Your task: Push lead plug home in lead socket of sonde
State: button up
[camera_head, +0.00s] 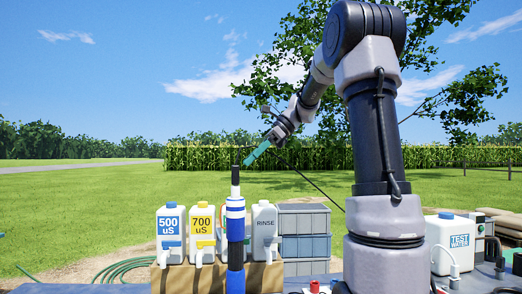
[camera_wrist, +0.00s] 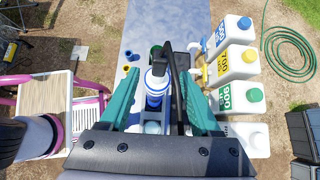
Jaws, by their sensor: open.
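The sonde (camera_head: 235,229) stands upright in the head view, a blue and white column with a slim black top (camera_head: 235,181). The wrist view looks down along its white and blue body (camera_wrist: 157,86). My gripper (camera_head: 247,163) is above and slightly right of the black top, its teal fingers tilted down to the left. In the wrist view, my gripper (camera_wrist: 160,73) is open, with the sonde showing between its fingers. A black, cable-like part (camera_wrist: 180,75) runs beside the white body. I cannot tell lead plug from lead socket, or how they are seated.
Bottles marked 500 uS (camera_head: 170,239), 700 uS (camera_head: 202,238) and RINSE (camera_head: 265,239) stand behind the sonde. Grey crates (camera_head: 305,220) are to their right, and a white canister (camera_head: 454,240) stands farther right. The bench (camera_wrist: 145,20) shows bare space at its far end.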

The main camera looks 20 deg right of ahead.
jog(key=v, duration=0.6)
dwell(0.3)
jog(key=s+a+f+n+t+h, duration=0.1)
jog(key=s+f+n+t+h, duration=0.1)
jog(key=s+f+n, duration=0.4)
jog(key=s+a+f+n+t+h, duration=0.2)
jog(key=s+f+n+h, duration=0.3)
jog(key=s+n, duration=0.5)
jog(key=s+f+t, duration=0.1)
jog(key=s+f, duration=0.1)
jog(key=s, duration=0.3)
jog(key=shift+s+f, duration=0.2)
jog(key=shift+f, duration=0.1)
